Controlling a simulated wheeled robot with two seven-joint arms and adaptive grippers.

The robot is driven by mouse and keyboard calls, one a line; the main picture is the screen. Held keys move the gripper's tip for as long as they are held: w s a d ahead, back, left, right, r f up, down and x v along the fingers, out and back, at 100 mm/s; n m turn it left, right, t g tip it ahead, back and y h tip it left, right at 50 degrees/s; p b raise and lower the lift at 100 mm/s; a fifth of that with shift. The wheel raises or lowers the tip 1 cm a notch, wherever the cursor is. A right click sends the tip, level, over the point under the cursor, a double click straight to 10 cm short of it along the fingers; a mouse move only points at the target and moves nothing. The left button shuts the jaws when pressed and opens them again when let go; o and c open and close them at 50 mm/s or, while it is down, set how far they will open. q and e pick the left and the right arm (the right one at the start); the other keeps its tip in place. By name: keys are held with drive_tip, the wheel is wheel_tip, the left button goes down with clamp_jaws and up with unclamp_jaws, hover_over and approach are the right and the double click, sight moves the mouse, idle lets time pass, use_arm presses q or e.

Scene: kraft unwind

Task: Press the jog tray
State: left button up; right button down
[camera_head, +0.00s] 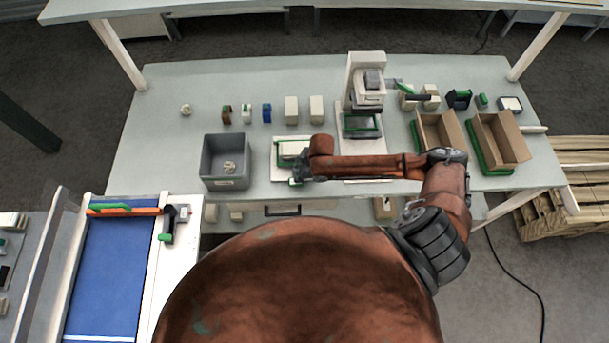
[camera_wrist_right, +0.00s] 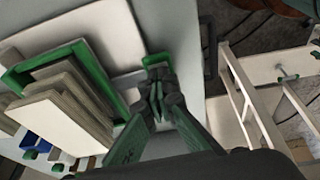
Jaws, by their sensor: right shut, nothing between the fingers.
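The jog tray (camera_head: 292,148) is likely the green-edged tray with pale sheets on a white base, left of centre on the bench. In the right wrist view its green rim (camera_wrist_right: 18,78) surrounds a stack of pale sheets (camera_wrist_right: 65,115), beside a small green pad (camera_wrist_right: 157,60) at the base's edge. My right gripper (camera_head: 300,171) is at the tray's front right, partly covering it. In the wrist view its fingers (camera_wrist_right: 157,92) are shut and empty, close to the green pad; I cannot tell whether they touch it. My left gripper is not in view.
A grey bin (camera_head: 226,181) stands left of the tray. A white press-like machine (camera_head: 366,75) stands behind my right arm. Two open cardboard boxes (camera_head: 500,140) are at the right. Small blocks line the bench's back. A blue-topped table (camera_head: 105,270) is at lower left.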

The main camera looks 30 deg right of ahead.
drive_tip(key=shift+s+a+f, duration=0.15)
drive_tip(key=shift+s+f, duration=0.1)
wheel_tip(320, 180, up, 4)
drive_tip(key=p, duration=0.5)
drive_tip(key=shift+r, duration=0.25)
use_arm(q)
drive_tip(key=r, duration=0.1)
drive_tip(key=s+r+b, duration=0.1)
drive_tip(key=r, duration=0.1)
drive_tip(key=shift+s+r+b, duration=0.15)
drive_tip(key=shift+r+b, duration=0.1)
drive_tip(key=shift+b, duration=0.05)
use_arm(e)
drive_tip(key=v, duration=1)
drive_tip(key=shift+s, duration=0.1)
